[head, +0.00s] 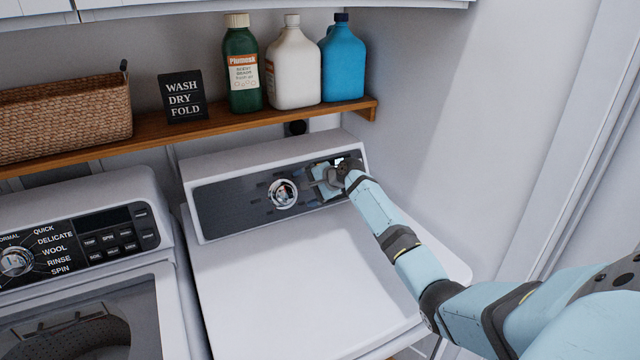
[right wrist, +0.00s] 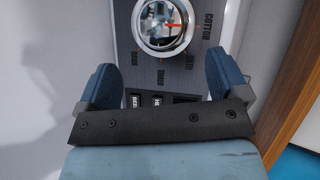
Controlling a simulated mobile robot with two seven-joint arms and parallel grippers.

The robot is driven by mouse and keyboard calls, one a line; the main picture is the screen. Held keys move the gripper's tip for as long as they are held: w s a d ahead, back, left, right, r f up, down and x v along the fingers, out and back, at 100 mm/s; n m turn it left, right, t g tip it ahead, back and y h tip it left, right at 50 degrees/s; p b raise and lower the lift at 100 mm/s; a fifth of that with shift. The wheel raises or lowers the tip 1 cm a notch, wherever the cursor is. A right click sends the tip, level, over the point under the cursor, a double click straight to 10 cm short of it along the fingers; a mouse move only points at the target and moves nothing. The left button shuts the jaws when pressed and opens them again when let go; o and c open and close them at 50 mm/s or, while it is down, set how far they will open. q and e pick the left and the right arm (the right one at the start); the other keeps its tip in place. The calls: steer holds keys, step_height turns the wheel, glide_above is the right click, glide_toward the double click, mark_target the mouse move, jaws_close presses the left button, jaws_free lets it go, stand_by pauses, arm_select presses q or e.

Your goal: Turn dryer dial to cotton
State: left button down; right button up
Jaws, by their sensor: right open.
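The dryer (head: 290,275) has a dark control panel with a round silver dial (head: 283,193) near its middle. In the right wrist view the dial (right wrist: 165,26) is cut off by the top edge. A red mark shows right of its centre, on the side of the COTTON label (right wrist: 207,27); I cannot tell whether it lines up exactly. My right gripper (head: 318,178) is at the panel, right of the dial in the head view. In the right wrist view its fingers (right wrist: 162,68) are apart, with the dial beyond their tips and nothing between them. My left gripper is not in view.
The washer (head: 100,270) stands left of the dryer. A wooden shelf (head: 225,122) above holds a basket (head: 65,118), a black sign (head: 182,97), and green (head: 241,70), white (head: 293,68) and blue (head: 343,65) bottles. The dryer top is clear. A wall is close at the right.

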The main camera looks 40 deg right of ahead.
steer(key=v, duration=0.6)
stand_by(0.3)
steer(key=shift+r, duration=0.1)
